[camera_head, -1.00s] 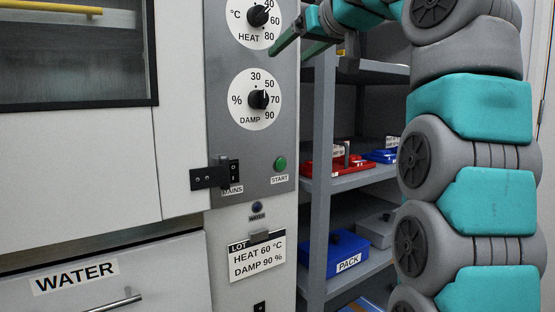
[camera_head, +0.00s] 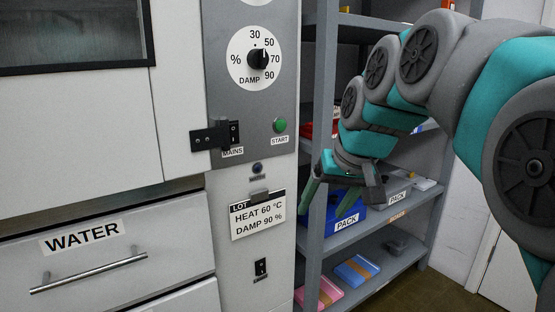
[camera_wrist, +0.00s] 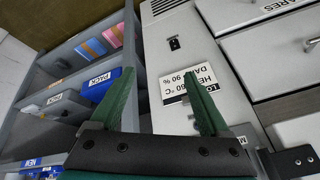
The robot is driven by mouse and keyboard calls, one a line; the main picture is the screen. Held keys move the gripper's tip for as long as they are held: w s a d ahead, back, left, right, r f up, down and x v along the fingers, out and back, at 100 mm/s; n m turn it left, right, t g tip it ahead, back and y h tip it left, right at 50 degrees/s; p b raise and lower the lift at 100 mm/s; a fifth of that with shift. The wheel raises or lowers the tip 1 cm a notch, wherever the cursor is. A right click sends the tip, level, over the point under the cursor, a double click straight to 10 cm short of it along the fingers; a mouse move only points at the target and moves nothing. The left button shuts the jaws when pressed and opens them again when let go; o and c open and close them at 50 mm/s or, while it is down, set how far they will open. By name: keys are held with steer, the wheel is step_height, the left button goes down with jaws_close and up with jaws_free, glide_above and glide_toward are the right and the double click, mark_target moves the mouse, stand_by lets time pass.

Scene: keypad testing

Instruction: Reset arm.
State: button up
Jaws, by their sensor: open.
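My arm reaches in from the right in the head view and bends down in front of the shelf rack. My gripper (camera_head: 330,198) hangs low beside the cabinet's right edge, its green fingers apart. In the wrist view my gripper (camera_wrist: 158,78) is open with nothing between the fingers. The cabinet's front panel carries a DAMP dial (camera_head: 257,58), a green START button (camera_head: 279,125), a MAINS switch (camera_head: 234,132) and a LOT card (camera_head: 258,216) reading HEAT 60 °C, DAMP 90 %. The dial's pointer direction is too small to tell.
The rack (camera_head: 322,90) stands close behind my gripper, with a blue PACK bin (camera_head: 345,216) and pink (camera_head: 318,291) and blue (camera_head: 357,270) packs below. The WATER drawer (camera_head: 100,262) is shut, its handle sticking out. Floor shows at the lower right.

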steer(key=s+d+f+g+h, duration=0.1)
steer(key=s+d+f+g, duration=0.2)
steer(key=s+f, duration=0.8)
steer(key=s+d+f+m+g+h, duration=0.1)
steer(key=s+d+f+g, duration=0.2)
steer(key=s+f, duration=0.9)
steer(key=s, duration=0.5)
steer(key=shift+s+d+f+g+h+p, duration=0.15)
steer(key=shift+d+f+g+h+p, duration=0.1)
steer(key=shift+g+h+p, duration=0.1)
